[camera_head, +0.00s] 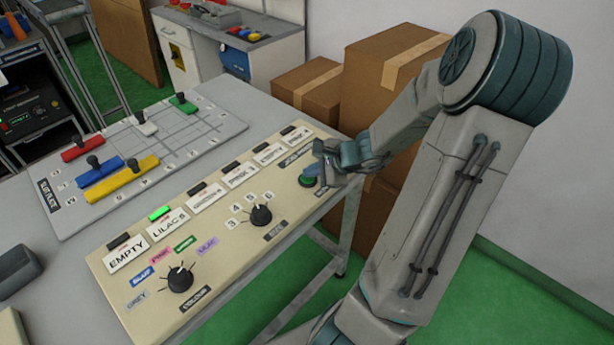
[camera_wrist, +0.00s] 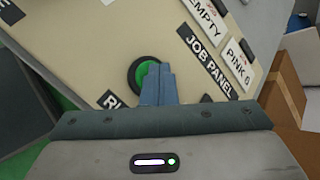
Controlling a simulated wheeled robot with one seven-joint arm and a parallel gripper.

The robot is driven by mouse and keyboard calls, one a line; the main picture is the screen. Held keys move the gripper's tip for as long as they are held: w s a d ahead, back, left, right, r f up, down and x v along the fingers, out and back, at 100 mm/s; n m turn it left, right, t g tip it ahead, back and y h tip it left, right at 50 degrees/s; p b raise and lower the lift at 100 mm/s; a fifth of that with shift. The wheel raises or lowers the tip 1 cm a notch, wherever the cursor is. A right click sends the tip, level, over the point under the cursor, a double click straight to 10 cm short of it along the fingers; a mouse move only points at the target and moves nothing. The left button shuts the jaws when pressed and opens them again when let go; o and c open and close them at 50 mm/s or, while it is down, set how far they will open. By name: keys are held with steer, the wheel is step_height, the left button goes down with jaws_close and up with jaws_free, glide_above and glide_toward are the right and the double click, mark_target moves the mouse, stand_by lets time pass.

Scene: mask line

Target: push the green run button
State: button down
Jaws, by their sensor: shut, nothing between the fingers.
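The green run button (camera_wrist: 146,75) sits in a black ring on the beige job panel (camera_wrist: 95,30). In the head view the button (camera_head: 307,181) shows near the panel's right end, partly covered by my gripper. My gripper (camera_head: 322,160) is shut, with nothing between its fingers. In the wrist view the closed fingertips (camera_wrist: 158,70) overlap the right part of the button. I cannot tell whether they touch it or hover just above it. A label starting with "R" is partly hidden below the button.
The panel carries two black knobs (camera_head: 261,214) (camera_head: 180,279) and a row of labels; the light above "LILAC 5" (camera_head: 159,213) glows green. A slotted plate (camera_head: 215,122) with coloured bars lies behind. Cardboard boxes (camera_head: 390,75) stand past the table's right end.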

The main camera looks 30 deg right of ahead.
mark_target(311, 180)
steer(key=shift+r+p, duration=0.6)
steer(key=shift+r, duration=0.25)
steer(key=shift+r, duration=0.15)
step_height(311, 180, up, 5)
steer(key=p, duration=0.4)
steer(key=shift+a, duration=0.1)
stand_by(0.4)
steer(key=s+a+r+n+g+h, duration=0.1)
steer(key=s+a+r+n+g, duration=0.1)
steer(key=s+a+r+n, duration=0.3)
steer(key=s+a+n+g, duration=0.2)
steer(key=a+n+g, duration=0.1)
steer(key=a+n, duration=0.4)
steer(key=s+a+r+n+h, duration=0.2)
steer(key=s+r+n, duration=0.4)
steer(key=s, duration=0.5)
steer(key=shift+a+r+n+h, duration=0.2)
steer(key=shift+a+n+h, duration=0.1)
steer(key=shift+n+h, duration=0.8)
